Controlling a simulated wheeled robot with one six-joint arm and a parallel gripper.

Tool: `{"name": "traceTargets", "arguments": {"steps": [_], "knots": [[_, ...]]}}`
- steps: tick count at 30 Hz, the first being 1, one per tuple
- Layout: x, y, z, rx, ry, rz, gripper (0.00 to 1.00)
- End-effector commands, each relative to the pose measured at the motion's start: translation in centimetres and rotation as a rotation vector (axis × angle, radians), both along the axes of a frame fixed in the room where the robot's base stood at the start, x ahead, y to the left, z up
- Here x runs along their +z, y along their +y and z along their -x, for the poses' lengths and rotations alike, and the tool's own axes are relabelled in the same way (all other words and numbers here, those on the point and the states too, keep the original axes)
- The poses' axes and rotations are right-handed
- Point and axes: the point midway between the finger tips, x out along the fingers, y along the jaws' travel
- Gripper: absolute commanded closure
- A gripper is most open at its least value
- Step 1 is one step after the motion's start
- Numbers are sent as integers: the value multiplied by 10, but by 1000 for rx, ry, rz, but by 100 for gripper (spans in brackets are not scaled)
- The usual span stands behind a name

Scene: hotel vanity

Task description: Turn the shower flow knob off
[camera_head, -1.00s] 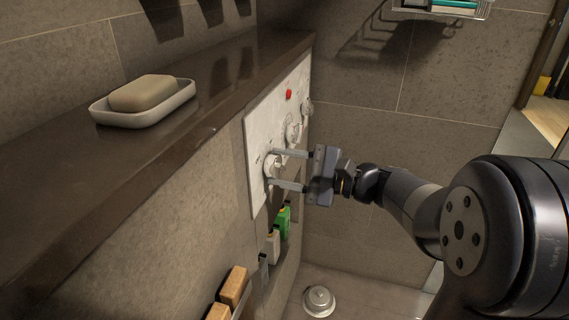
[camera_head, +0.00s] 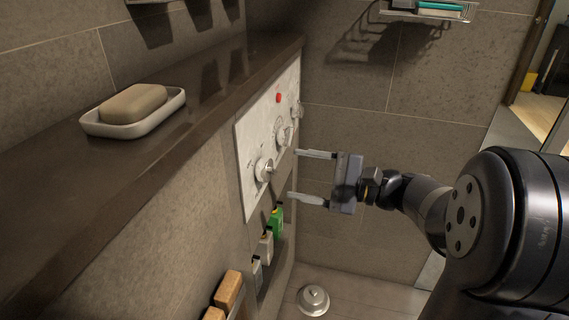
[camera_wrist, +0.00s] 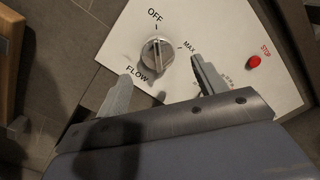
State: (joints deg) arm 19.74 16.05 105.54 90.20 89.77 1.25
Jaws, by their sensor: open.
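The silver flow knob (camera_wrist: 155,55) is on a white panel (camera_wrist: 110,50) with the labels OFF, MAX and FLOW around it. In the wrist view, its raised grip ridge runs roughly in line with the OFF mark. In the head view the flow knob (camera_head: 263,169) is the nearest of the knobs on the panel (camera_head: 246,150). My gripper (camera_head: 294,173) is open and empty, clear of the knob and to its right. In the wrist view my gripper's fingers (camera_wrist: 161,66) show below the knob, one to each side.
A red STOP button (camera_wrist: 253,61) and further knobs (camera_head: 283,134) share the panel. A soap dish (camera_head: 135,124) with soap stands on the dark ledge. Green and pale bottles (camera_head: 276,222) stand below the panel.

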Motion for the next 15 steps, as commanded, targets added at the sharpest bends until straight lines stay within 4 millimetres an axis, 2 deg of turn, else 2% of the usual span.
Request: {"name": "traceTargets", "arguments": {"steps": [1,6,15], "knots": [[2,-10,2,-4,1,0,34],[2,-32,11,-4,1,0,34],[1,-47,17,0,-1,0,34]]}}
